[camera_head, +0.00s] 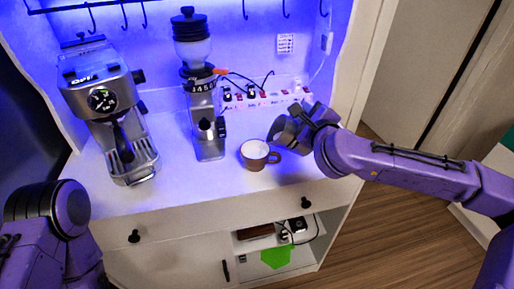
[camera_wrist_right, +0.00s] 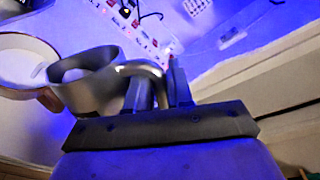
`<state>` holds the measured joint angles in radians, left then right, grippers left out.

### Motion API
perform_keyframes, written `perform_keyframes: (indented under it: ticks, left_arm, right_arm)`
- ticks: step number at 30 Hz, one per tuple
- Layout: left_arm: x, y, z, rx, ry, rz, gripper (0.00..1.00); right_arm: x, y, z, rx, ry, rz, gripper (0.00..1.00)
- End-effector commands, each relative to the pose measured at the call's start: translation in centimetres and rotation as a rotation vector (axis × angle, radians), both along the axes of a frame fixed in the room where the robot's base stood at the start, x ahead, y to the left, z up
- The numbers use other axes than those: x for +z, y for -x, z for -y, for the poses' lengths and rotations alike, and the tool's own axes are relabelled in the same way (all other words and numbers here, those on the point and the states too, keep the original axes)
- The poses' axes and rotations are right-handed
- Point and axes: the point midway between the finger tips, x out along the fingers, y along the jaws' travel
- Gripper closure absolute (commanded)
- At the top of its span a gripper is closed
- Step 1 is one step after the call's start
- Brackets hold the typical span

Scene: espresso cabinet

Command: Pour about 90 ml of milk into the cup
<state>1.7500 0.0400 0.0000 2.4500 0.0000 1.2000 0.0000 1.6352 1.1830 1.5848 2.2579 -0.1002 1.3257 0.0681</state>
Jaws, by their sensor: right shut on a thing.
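The brown cup (camera_head: 254,163) stands upright on the white counter, left of my right gripper. Its inside looks white; I cannot tell how much is milk. It also shows at the left edge of the wrist view (camera_wrist_right: 48,98). My right gripper (camera_head: 305,122) is shut on the handle of a metal milk pitcher (camera_wrist_right: 88,92), with its fingers (camera_wrist_right: 160,90) around the handle. The pitcher (camera_head: 285,131) is just right of the cup, its mouth beside the cup's rim. White milk shows inside the pitcher. My left gripper is out of view; only part of that arm shows.
An espresso machine (camera_head: 103,100) stands at the left of the counter (camera_head: 200,187), and a coffee grinder (camera_head: 205,125) stands left of the cup. A power strip (camera_head: 262,100) with cables lies behind. The front counter area is clear.

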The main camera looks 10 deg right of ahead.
Motion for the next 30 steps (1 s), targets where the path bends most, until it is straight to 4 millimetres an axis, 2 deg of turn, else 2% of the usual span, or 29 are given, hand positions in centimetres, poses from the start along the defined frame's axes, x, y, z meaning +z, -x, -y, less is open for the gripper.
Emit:
perform_keyframes:
  ticks: [30]
  left_arm:
    - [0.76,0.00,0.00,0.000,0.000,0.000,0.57]
  right_arm:
    - [0.10,-0.10,-0.60,0.001,0.060,-0.007,1.00]
